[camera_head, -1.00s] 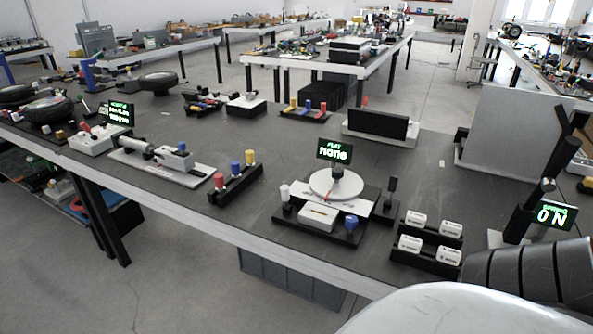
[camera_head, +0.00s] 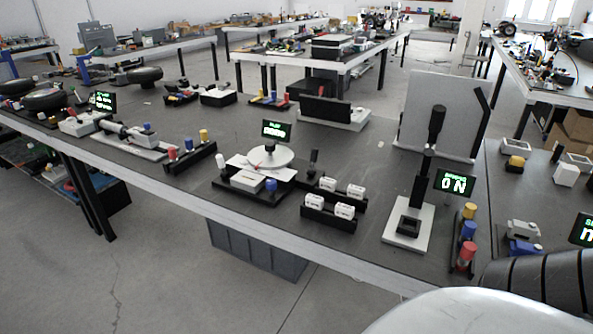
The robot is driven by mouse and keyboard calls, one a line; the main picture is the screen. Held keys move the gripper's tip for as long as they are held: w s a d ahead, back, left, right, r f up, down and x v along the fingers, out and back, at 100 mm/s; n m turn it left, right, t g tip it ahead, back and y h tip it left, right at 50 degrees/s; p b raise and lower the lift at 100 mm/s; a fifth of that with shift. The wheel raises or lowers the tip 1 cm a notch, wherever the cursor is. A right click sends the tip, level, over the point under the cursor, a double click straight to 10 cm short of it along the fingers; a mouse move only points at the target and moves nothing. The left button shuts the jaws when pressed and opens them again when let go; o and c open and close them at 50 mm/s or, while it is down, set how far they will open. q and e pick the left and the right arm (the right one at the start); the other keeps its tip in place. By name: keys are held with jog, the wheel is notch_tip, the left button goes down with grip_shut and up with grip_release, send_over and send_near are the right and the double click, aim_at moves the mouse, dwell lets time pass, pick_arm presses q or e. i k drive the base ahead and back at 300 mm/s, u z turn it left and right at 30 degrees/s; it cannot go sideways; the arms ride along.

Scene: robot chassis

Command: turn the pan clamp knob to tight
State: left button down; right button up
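A round pale pan (camera_head: 283,160) sits on a black-based fixture (camera_head: 248,191) near the middle of the long bench. A small dark knob-like piece (camera_head: 270,148) stands at its centre, below a display (camera_head: 277,132) with green text too small to read surely. I cannot tell whether this piece is the clamp knob, or how any knob is set. A white block and a blue knob (camera_head: 271,185) are at the fixture's front, and a white-topped peg (camera_head: 220,160) is at its left. Neither gripper is in view.
Right of the fixture are racks of white blocks (camera_head: 343,210), then a tall black lever stand (camera_head: 408,228) with a green display reading "0 N" (camera_head: 455,184). Coloured cylinders (camera_head: 467,230) stand beside it. A tricolour peg rack (camera_head: 188,158) is to the left.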

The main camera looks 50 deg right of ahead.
aim_at(271, 183)
jog(key=z, duration=1.25)
jog(key=i, duration=0.1)
jog(key=z, duration=0.15)
